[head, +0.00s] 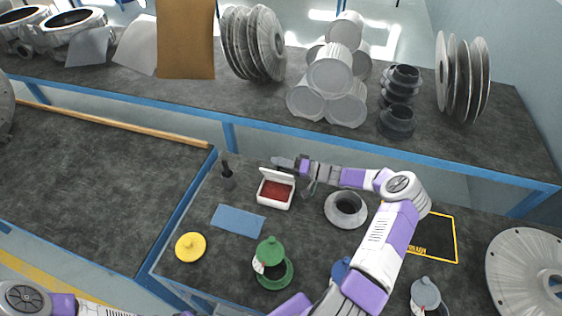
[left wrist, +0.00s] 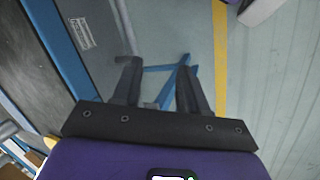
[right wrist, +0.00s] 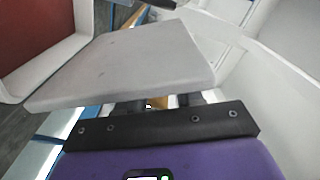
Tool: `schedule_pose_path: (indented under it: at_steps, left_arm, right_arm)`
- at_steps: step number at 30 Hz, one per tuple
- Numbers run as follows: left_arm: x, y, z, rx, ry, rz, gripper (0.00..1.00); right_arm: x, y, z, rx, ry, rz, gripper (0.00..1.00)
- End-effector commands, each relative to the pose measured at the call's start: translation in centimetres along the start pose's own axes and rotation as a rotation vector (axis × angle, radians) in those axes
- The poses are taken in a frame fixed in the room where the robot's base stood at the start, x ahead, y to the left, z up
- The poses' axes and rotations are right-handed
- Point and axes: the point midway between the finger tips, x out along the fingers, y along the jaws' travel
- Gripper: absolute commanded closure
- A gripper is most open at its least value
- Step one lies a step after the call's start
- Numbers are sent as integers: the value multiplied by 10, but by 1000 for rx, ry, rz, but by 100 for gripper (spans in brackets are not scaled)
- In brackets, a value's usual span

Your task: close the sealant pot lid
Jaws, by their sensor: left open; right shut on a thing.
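The sealant pot (head: 275,192) is a small white box with dark red filling, on the bench in the middle of the head view. Its lid (head: 277,177) stands raised along the back edge. In the right wrist view the lid (right wrist: 130,65) is a broad pale plate across my fingers, with the pot's red inside (right wrist: 30,35) at left. My right gripper (head: 285,163) is at the lid's upper edge, behind the pot, shut on the lid. The plate hides most of the fingertips. My left gripper (left wrist: 155,85) is open and empty above the floor.
A blue cloth (head: 238,220), a yellow knobbed disc (head: 190,247) and a green knobbed pot (head: 270,250) lie nearer. A grey ring (head: 346,209) stands right of the pot, near my right arm. A dark upright tool (head: 228,178) stands left. White cylinders (head: 331,75) occupy the rear bench.

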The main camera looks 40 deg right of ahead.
Motion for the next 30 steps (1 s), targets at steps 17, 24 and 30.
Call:
schedule_pose_path:
  at_steps: [17, 24, 30]
  left_arm:
    - [1, 0, 0, 0, 0, 0, 57]
    - [1, 0, 0, 0, 0, 0, 57]
    - [1, 0, 0, 0, 0, 0, 57]
  right_arm:
    - [0, -2, 4, -57, 0, 0, 100]
    - [0, -2, 4, -57, 0, 0, 40]
    - [0, -2, 4, -57, 0, 0, 40]
